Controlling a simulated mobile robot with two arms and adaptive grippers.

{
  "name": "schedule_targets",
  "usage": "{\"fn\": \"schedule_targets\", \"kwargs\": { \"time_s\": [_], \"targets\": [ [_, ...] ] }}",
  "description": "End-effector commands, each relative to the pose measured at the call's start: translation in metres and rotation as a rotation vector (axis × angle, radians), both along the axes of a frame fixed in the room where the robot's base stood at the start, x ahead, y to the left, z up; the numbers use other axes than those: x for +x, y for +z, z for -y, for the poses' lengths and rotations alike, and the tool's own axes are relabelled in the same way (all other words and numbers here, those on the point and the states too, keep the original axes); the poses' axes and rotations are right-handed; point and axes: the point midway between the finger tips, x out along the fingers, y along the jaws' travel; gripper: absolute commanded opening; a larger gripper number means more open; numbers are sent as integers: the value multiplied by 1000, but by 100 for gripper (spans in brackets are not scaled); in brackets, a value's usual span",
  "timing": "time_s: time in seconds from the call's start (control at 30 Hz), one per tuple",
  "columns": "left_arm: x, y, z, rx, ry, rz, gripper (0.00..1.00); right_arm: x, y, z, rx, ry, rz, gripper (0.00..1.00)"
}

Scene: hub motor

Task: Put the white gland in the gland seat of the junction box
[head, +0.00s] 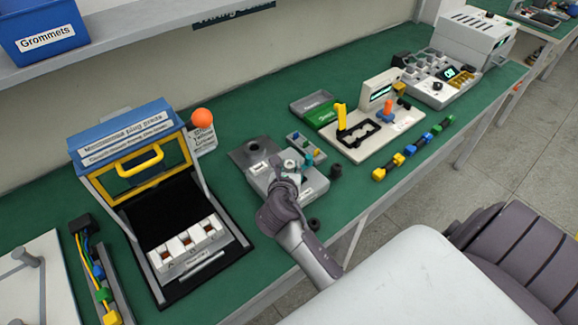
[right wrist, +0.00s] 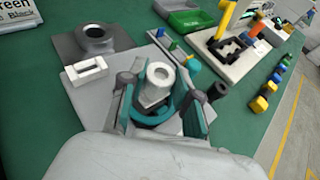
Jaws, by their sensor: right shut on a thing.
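The white gland (right wrist: 160,76), a pale round piece with a hole in its top, stands between the fingers of my right gripper (right wrist: 158,98) in the right wrist view. The gripper is shut on it, and a teal ring-like part surrounds its lower end. In the head view my right gripper (head: 287,170) is over the light grey junction box (head: 314,187). The box also shows in the right wrist view (right wrist: 88,100). The gland seat is hidden by the gripper and gland, so I cannot tell whether the gland touches it. My left gripper is out of view.
A dark plate with a round ring (head: 254,147) lies behind the box. A small parts tray (head: 305,147) is close behind right, and black round pieces (head: 335,171) lie to the right. A blue-topped test stand (head: 125,135) is left.

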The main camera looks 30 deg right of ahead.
Motion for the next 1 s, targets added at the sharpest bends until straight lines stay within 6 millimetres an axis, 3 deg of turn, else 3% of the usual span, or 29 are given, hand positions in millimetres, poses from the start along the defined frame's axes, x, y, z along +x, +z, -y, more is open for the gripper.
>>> {"fn": "schedule_targets", "kwargs": {
  "time_s": [1.0],
  "targets": [
    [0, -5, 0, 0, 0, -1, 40, 0, -18, 0, -1, 1, -1, 2]
  ]
}}
